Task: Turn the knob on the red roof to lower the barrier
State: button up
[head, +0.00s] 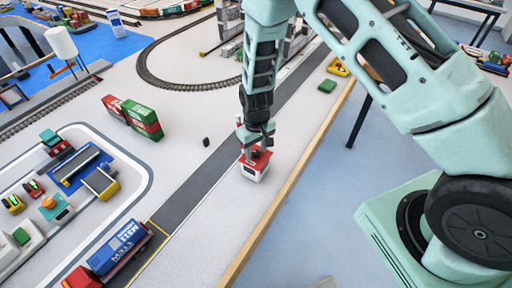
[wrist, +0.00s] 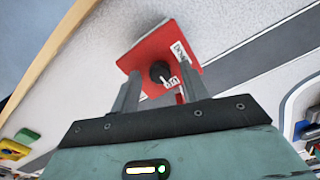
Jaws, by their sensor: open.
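The red roof (head: 263,158) tops a small white booth (head: 253,173) near the table's right edge. In the wrist view the red roof (wrist: 150,48) fills the upper middle, with a black round knob (wrist: 160,71) on it and white printed labels beside the knob. My gripper (head: 256,146) points down over the roof. In the wrist view my gripper (wrist: 161,73) is open, with one finger to each side of the knob. I cannot tell whether the fingers touch it. The knob is hidden in the head view. I cannot make out the barrier for certain.
A grey road (head: 188,195) runs left of the booth. A blue truck (head: 118,248) stands on it at lower left. Red and green containers (head: 134,116) and a small dark block (head: 206,141) lie on the table. The wooden table edge (head: 285,190) is close on the right.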

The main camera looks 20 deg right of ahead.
jog(key=shift+f, duration=0.15)
jog(key=shift+c, duration=0.4)
grip_shut()
jog(key=c, duration=0.9)
grip_release()
